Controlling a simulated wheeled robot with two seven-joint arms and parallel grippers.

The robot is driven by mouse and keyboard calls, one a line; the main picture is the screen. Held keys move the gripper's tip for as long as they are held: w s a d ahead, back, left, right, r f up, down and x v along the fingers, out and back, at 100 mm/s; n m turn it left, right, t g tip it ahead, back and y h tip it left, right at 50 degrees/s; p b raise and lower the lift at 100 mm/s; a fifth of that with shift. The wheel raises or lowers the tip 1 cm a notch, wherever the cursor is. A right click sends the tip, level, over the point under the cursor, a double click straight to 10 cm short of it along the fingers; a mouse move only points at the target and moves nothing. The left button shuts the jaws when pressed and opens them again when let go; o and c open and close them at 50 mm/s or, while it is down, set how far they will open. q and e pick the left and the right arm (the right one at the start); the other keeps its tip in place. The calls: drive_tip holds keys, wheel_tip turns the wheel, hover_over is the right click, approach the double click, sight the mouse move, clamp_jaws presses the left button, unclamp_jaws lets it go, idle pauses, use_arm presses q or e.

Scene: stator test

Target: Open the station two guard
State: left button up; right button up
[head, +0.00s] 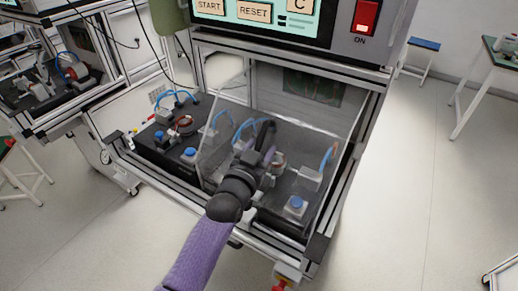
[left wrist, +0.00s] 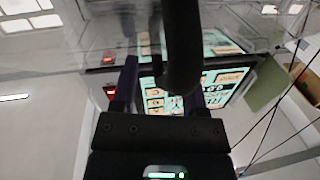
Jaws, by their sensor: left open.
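The station two guard (head: 312,148) is a clear panel over the right-hand bay of the test bench in the head view. It appears to be down, with the fixtures showing through it. My left gripper (head: 262,148) is at the front of this guard, its arm coming in from below. In the left wrist view, a dark rounded bar (left wrist: 181,50), probably the guard's handle, stands in front of the open left gripper (left wrist: 155,92). I cannot tell whether the fingers touch it. My right gripper is not in view.
The left bay holds a fixture with a blue button (head: 190,152) and a copper-coloured ring part (head: 184,122). A control panel (head: 255,12) with a red switch (head: 365,17) hangs above. The metal frame's front rail (head: 165,180) runs below my arm.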

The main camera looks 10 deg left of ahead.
use_arm(q)
drive_tip(key=shift+s, duration=0.1)
drive_tip(key=p+v, duration=0.2)
drive_tip(key=v, duration=0.7)
drive_tip(key=shift+s, duration=0.35)
drive_tip(key=shift+a+f, duration=0.1)
